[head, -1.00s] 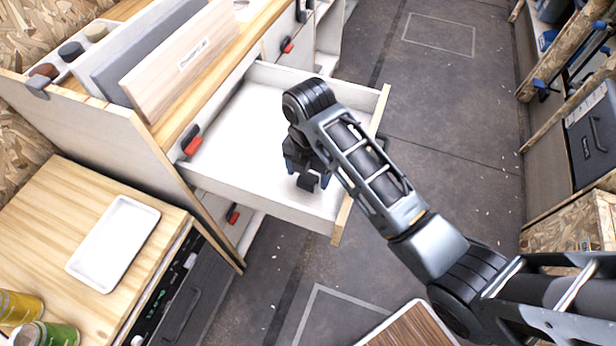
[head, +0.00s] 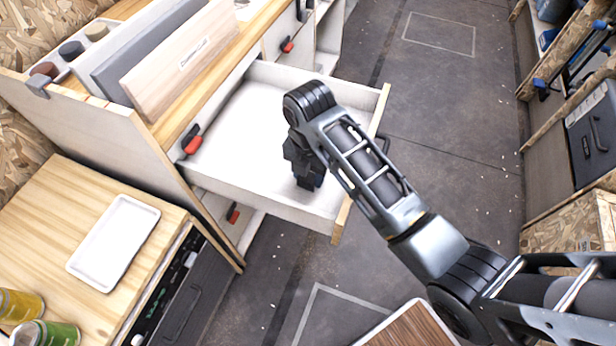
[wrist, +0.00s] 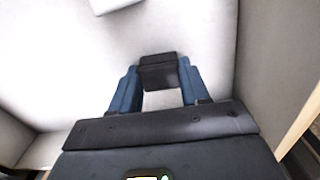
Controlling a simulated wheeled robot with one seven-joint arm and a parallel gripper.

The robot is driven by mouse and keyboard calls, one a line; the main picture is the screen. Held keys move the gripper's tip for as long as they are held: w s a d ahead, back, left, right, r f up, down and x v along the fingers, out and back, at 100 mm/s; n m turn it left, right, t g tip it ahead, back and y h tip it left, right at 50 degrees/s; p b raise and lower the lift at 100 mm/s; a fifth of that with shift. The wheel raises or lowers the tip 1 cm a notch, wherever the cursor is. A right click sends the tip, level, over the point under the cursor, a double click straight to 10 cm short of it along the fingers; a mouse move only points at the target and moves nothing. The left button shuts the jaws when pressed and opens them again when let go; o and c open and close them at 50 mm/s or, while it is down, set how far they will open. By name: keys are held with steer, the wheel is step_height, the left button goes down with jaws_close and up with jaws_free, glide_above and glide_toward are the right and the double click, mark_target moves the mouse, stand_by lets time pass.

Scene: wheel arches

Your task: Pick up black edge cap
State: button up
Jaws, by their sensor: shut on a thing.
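The black edge cap (wrist: 158,74) is a small dark block between the two blue fingertips of my gripper (wrist: 159,82) in the wrist view. The fingers touch it from both sides and are shut on it. In the head view, my gripper (head: 306,176) points down inside the open white drawer (head: 238,130), close to its front wall. There the cap is mostly hidden by the gripper and hard to tell from it. I cannot tell whether it still touches the drawer floor.
The drawer walls surround my gripper, with the wooden front edge (head: 342,220) close by. A counter with a white tray (head: 114,243) and cans (head: 48,334) is at left. Open floor (head: 450,120) lies beyond the drawer.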

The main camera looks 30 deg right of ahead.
mark_target(309, 176)
step_height(309, 176, up, 9)
steer(key=shift+f+p, duration=0.15)
steer(key=shift+p, duration=0.45)
steer(key=shift+r+p, duration=0.7)
steer(key=shift+p, duration=0.05)
